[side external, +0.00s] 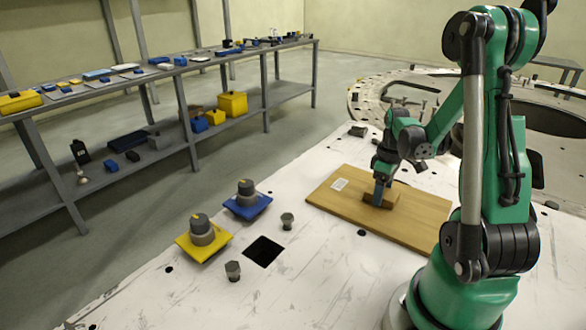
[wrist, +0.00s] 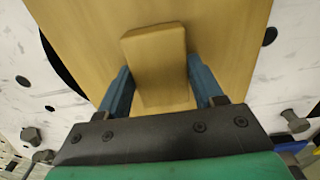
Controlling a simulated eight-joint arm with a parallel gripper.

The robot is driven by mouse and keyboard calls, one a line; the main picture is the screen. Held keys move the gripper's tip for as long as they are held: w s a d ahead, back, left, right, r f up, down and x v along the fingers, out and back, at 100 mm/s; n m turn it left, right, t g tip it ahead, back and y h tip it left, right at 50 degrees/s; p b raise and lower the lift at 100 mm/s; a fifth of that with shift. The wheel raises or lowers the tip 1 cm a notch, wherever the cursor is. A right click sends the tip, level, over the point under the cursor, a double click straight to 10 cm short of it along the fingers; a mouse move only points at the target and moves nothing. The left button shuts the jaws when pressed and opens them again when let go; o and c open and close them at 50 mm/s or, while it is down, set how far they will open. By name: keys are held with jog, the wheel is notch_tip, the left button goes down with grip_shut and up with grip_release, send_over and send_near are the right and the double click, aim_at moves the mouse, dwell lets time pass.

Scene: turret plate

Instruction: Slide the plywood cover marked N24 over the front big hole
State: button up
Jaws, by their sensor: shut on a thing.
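The plywood cover (side external: 415,220) lies flat on the white plate in the side external view, with a small white label (side external: 340,184) near its far left corner; the label is too small to read. A wooden block handle (side external: 372,200) stands on the cover. My gripper (side external: 380,194) is shut on this handle from above. In the wrist view, the blue fingers of my gripper (wrist: 161,88) sit on both sides of the handle (wrist: 158,60), over the cover (wrist: 225,40). A dark curved opening (wrist: 62,68) shows along the cover's left edge there, partly hidden by the cover.
A yellow plate (side external: 190,245) and a blue plate (side external: 258,207), each bearing a grey knob, stand farther left. A large ring structure (side external: 365,98) is behind. A shelf bench (side external: 190,70) stands apart at left.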

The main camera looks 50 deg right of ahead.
jog(key=shift+s+d, duration=0.2)
jog(key=shift+d, duration=1.7)
jog(key=o, duration=1.2)
jog(key=shift+o, duration=0.2)
jog(key=shift+r, duration=0.1)
jog(key=shift+r, duration=3.4)
